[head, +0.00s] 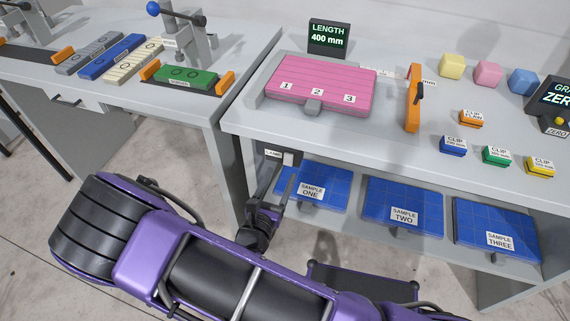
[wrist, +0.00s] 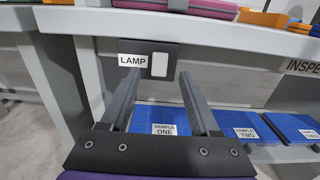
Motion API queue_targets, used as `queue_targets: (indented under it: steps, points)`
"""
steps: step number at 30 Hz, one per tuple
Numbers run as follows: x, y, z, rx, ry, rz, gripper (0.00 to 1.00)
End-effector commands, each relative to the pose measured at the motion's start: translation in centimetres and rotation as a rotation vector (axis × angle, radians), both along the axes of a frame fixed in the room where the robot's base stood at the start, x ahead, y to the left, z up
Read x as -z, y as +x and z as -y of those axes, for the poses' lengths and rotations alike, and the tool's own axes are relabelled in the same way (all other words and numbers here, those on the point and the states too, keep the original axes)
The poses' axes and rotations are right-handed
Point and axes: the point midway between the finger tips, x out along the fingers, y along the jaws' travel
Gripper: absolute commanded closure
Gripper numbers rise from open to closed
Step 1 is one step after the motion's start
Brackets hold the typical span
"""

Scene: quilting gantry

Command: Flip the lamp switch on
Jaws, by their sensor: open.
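The lamp switch (wrist: 160,64) is a pale upright rectangle on a dark plate (wrist: 171,47) under the table's front edge, next to a white "LAMP" label (wrist: 132,61). In the wrist view my gripper (wrist: 158,82) is open and empty, with its two fingers on either side of the switch's lower part in the picture. I cannot tell whether the fingers touch the plate. Whether the switch is on or off cannot be told.
The table's front edge (wrist: 250,38) overhangs above my gripper. A shelf below holds blue panels labelled sample one (head: 325,187), two (head: 400,195) and three (head: 490,222). A table leg (wrist: 86,75) stands to the left. A pink block (head: 320,80) lies on the tabletop.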

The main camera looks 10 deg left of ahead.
Motion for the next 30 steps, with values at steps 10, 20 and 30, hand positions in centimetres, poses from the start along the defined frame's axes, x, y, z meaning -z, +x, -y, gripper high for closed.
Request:
queue_targets:
  steps: [10,20,30]
  points:
    - [0.0,4.7,0.4,0.0,0.001,0.001,0.38]
    - [0.0,5.1,0.4,-0.001,0.001,0.0,0.38]
    - [0.0,5.1,0.4,-0.001,0.001,0.0,0.95]
